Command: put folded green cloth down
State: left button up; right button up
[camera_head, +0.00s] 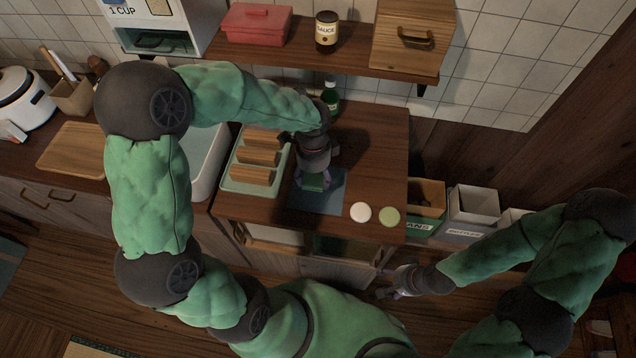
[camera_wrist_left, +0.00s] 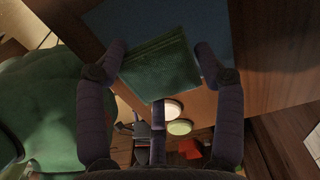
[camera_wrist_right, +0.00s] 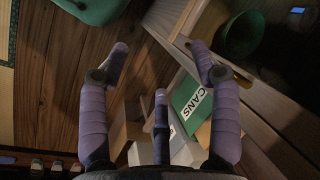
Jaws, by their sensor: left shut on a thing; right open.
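The folded green cloth (camera_head: 313,183) is at my left gripper (camera_head: 312,178), over the blue mat (camera_head: 330,196) on the wooden counter. In the left wrist view the cloth (camera_wrist_left: 162,70) lies between the two fingers of my left gripper (camera_wrist_left: 160,62), which is shut on it. The blue mat (camera_wrist_left: 120,18) shows behind the cloth. I cannot tell whether the cloth touches the mat. My right gripper (camera_head: 386,283) is open and empty, low in front of the counter. It also shows open in the right wrist view (camera_wrist_right: 158,62).
A green tray with wooden blocks (camera_head: 232,184) stands left of the mat. A white disc (camera_head: 361,212) and a pale green disc (camera_head: 389,216) lie at its right. A green bottle (camera_head: 331,98) stands behind. Bins (camera_head: 472,204) stand right of the counter.

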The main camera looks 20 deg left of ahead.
aim_at(318, 181)
pick_arm(q)
jog(key=shift+w+d+f, duration=0.25)
jog(key=shift+f, duration=0.1)
jog(key=shift+w+d+f+b, duration=0.1)
jog(key=shift+f+b, duration=0.25)
jog(key=shift+f, duration=0.6)
jog(key=shift+w+d+f+b, duration=0.1)
jog(key=shift+f+b, duration=0.25)
jog(key=shift+f, duration=0.55)
jog(key=shift+f, duration=0.1)
jog(key=o, duration=1)
notch_tip(318, 181, up, 12)
jog(key=p, duration=0.4)
